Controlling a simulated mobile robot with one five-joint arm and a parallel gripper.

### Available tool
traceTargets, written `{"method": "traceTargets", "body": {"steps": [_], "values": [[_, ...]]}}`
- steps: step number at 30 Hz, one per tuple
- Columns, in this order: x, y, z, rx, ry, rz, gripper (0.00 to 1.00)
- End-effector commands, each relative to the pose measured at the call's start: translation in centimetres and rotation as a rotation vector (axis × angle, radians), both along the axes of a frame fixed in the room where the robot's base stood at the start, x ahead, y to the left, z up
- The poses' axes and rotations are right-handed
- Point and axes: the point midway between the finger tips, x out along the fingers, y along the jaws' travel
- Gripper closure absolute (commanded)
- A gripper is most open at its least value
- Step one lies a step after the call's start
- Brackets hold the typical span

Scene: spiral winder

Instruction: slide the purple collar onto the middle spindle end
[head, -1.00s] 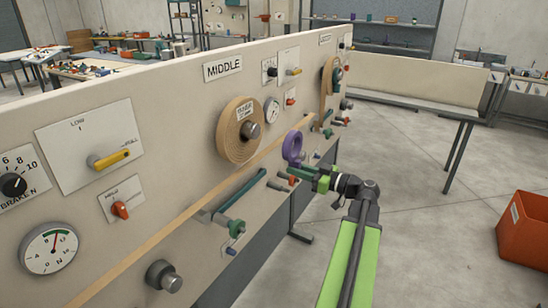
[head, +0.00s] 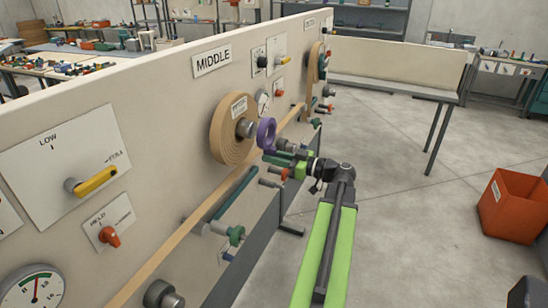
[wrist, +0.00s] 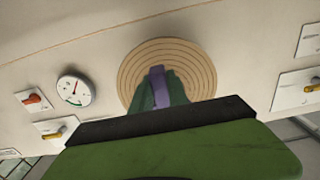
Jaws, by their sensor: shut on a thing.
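The purple collar (head: 266,133) is a ring held up in front of the panel, just right of the grey middle spindle end (head: 246,128) in the head view. A gap shows between them; the collar is not around the spindle. The spindle end sticks out of the tan wound roll (head: 226,146) below the MIDDLE sign (head: 212,61). My gripper (head: 271,151) is shut on the collar's lower part. In the wrist view the collar (wrist: 160,88) shows edge-on between the green fingers, in front of the roll (wrist: 203,70). The spindle end is hidden there.
A tan strip (head: 190,232) runs slanting along the panel beneath the roll. A green-knobbed lever (head: 236,234) and a grey peg (head: 270,183) stick out below. A dial gauge (wrist: 74,90) sits beside the roll. Open floor lies right, with an orange bin (head: 514,205).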

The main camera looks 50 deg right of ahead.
Motion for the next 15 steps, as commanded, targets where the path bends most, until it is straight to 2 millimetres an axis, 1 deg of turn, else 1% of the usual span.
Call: {"method": "traceTargets", "body": {"steps": [1,6,11,15], "values": [[-0.5,-0.1,0.0,0.000,-0.001,-0.001,1.00],[-0.2,-0.2,0.0,0.000,-0.001,-0.002,1.00],[0.9,0.1,0.0,0.000,-0.001,-0.002,1.00],[2.1,0.3,0.0,0.000,-0.001,-0.003,1.00]]}}
